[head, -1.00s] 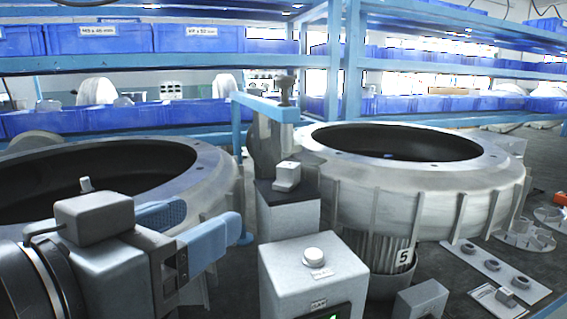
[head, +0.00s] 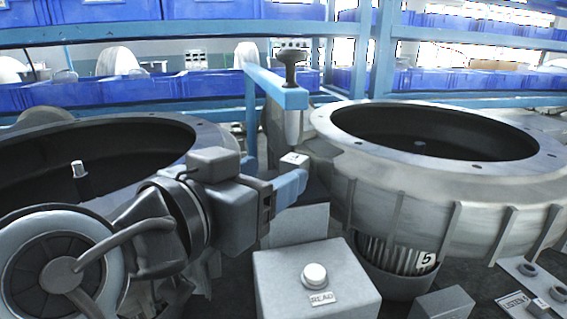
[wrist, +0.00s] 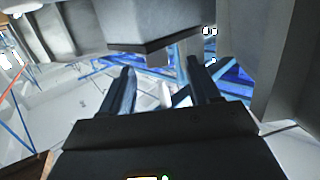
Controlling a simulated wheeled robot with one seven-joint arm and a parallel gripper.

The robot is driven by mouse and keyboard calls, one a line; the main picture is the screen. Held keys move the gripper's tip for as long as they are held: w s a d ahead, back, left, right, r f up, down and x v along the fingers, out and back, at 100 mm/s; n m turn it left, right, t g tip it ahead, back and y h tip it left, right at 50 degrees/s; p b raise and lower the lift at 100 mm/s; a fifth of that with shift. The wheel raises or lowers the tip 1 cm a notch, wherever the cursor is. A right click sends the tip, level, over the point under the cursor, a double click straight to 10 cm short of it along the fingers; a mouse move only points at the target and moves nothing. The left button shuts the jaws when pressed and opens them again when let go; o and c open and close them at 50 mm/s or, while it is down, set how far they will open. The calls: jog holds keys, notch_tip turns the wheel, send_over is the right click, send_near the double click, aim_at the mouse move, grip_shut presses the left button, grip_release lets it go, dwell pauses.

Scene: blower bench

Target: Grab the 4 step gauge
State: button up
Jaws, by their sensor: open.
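No step gauge marked 4 can be made out for certain. A small pale block (head: 294,160) sits on a grey pedestal (head: 297,223) below the tip of a tool on a blue bracket; I cannot tell whether it is the gauge. My gripper (head: 299,181) is open, its blue fingers just in front of and below this block in the head view. I cannot tell whether they touch it. In the wrist view, my gripper (wrist: 160,78) shows two separate fingers with nothing clear held between them. A grey block with a dark lower edge (wrist: 150,30) is beyond them.
A large ribbed metal housing (head: 420,190) stands at right, another (head: 40,130) at left. A blue bracket (head: 275,88) overhangs the pedestal. A grey box with a READ button (head: 315,285) stands in front. A ribbed cup marked 5 (head: 400,268) is beside it.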

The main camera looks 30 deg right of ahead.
aim_at(289, 170)
jog(key=p+x, duration=0.1)
jog(key=x, duration=0.3)
jog(key=shift+s+d+f+p, duration=0.1)
jog(key=shift+d+p, duration=0.25)
jog(key=shift+w+d+f, duration=0.2)
jog(key=shift+w+d, duration=0.1)
jog(key=shift+d, duration=0.2)
jog(key=shift+c, duration=0.3)
grip_shut()
jog(key=shift+r, duration=0.1)
